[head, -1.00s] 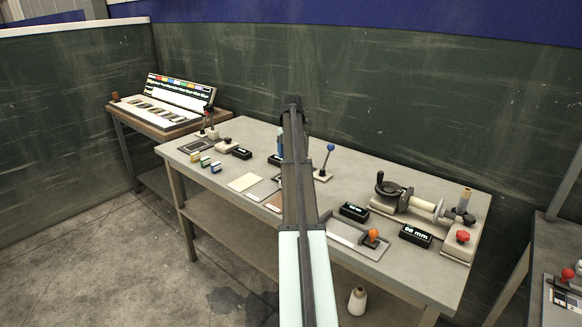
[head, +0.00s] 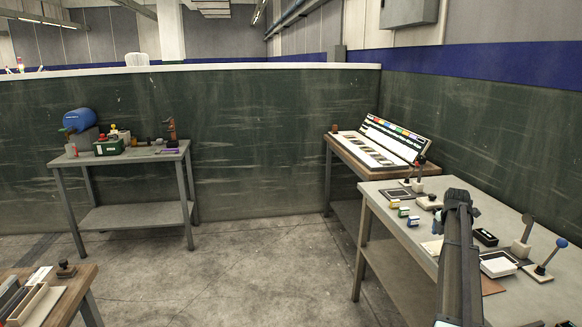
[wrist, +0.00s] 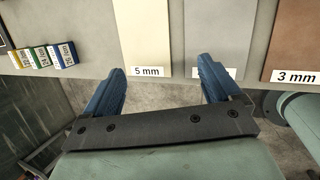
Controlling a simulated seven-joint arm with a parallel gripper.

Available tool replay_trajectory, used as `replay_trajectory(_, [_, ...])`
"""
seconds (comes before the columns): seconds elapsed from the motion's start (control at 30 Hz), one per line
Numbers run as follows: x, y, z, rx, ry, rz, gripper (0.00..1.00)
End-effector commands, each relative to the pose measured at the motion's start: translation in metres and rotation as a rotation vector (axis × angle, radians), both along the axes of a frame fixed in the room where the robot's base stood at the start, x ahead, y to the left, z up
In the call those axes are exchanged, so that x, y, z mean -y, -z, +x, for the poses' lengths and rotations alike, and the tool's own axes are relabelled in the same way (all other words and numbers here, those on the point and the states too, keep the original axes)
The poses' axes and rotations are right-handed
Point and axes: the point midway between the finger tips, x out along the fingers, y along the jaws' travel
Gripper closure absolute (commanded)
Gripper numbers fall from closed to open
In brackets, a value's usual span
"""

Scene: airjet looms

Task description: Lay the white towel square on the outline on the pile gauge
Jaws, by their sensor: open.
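My gripper (wrist: 157,68) shows in the wrist view with its two blue fingers wide apart and nothing between them. Beyond its fingertips lie flat panels: a cream one marked 5 mm (wrist: 147,30), a grey one (wrist: 217,32) whose label is partly hidden by the right finger, and a brown one marked 3 mm (wrist: 298,35). I cannot make out a white towel, an outline or anything I can name as the pile gauge. In the head view my arm covers part of the grey workbench (head: 385,187), and the gripper's fingers do not show.
Small yellow (wrist: 21,58), green (wrist: 40,57) and blue (wrist: 65,54) blocks stand left of the panels. Another bench (head: 130,156) is far left; open floor lies between.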

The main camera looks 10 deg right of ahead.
Motion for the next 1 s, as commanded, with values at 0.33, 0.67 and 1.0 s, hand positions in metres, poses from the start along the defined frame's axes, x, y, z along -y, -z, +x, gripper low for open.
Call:
replay_trajectory(0.33, [-0.077, 0.030, 0.040, 0.156, -0.035, -0.069, 0.10])
replay_trajectory(0.67, [-0.126, 0.107, 0.028, 0.108, 0.095, 0.048, 0.10])
replay_trajectory(1.0, [-0.220, 0.232, -0.016, 0.002, 0.338, 0.208, 0.10])
